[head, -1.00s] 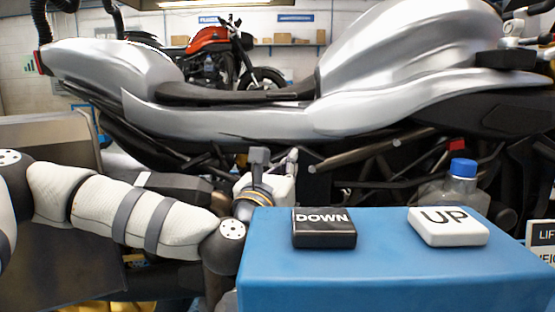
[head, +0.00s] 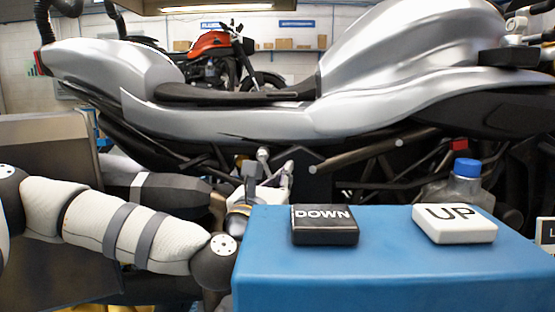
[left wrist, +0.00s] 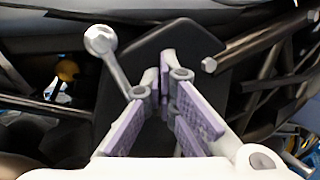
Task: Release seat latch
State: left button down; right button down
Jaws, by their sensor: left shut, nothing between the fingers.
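A light metal lever with a round ball end, which looks like the seat latch (head: 263,155), stands below the seat in front of the dark frame. In the left wrist view the lever (left wrist: 118,66) slants from its ball at upper left down to the left finger. Its lower end is hidden or meets that finger; I cannot tell if they touch. My left gripper (head: 270,178) is just behind the blue box's left corner. In the left wrist view its purple-padded fingers (left wrist: 165,82) are together at the tips and empty, right of the lever. My right gripper is not in view.
The blue box (head: 390,280) with a black DOWN button (head: 324,225) and a white UP button (head: 454,224) stands close in front. A blue-capped bottle (head: 466,185) is behind it. The silver motorcycle (head: 230,120) spans the view. A dark plate (left wrist: 200,40) lies beyond the fingertips.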

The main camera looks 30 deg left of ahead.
pick_arm(q)
jog(key=shift+s+a+f, duration=0.2)
jog(key=shift+a+f, duration=0.2)
jog(key=shift+f, duration=0.1)
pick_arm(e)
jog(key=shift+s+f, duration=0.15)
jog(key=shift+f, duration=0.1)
pick_arm(q)
jog(key=shift+d+r, duration=0.1)
